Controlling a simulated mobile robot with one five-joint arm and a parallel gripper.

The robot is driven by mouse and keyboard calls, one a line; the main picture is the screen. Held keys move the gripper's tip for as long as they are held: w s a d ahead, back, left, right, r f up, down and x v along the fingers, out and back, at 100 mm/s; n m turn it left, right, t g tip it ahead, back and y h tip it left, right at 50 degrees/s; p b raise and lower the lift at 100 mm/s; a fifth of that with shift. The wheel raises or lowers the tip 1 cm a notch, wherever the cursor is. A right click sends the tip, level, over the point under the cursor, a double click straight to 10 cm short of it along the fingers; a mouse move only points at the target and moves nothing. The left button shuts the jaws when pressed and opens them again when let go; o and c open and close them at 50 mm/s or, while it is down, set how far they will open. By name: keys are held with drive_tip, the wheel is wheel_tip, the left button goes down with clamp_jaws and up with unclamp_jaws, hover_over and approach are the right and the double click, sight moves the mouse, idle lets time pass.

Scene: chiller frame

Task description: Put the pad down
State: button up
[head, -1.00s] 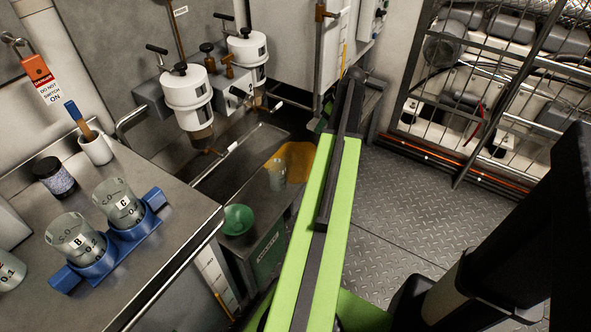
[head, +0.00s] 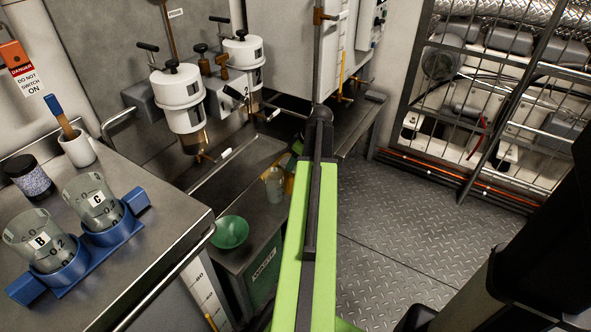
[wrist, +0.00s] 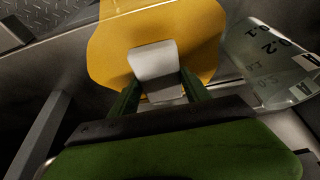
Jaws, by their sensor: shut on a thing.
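A yellow, flat pad (wrist: 200,45) with a wavy outline fills the top middle of the wrist view, with a pale grey block (wrist: 155,62) at its near part. My gripper (wrist: 160,92) is shut on that block, a dark green finger on each side. The wrist view does not settle whether the pad touches the surface below.
A clear beaker marked A (wrist: 275,60) stands close to the pad's right; the head view shows it too (head: 274,186). A green bowl (head: 231,232) sits nearer on the waste unit. Beakers B (head: 45,243) and C (head: 95,203) stand in blue holders on the left bench.

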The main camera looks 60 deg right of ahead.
drive_tip(key=shift+f+b, duration=0.65)
drive_tip(key=shift+f, duration=0.7)
drive_tip(key=o, duration=1.3)
drive_tip(key=shift+r, duration=0.1)
drive_tip(key=p+v, duration=1.2)
drive_tip(key=shift+r, duration=0.4)
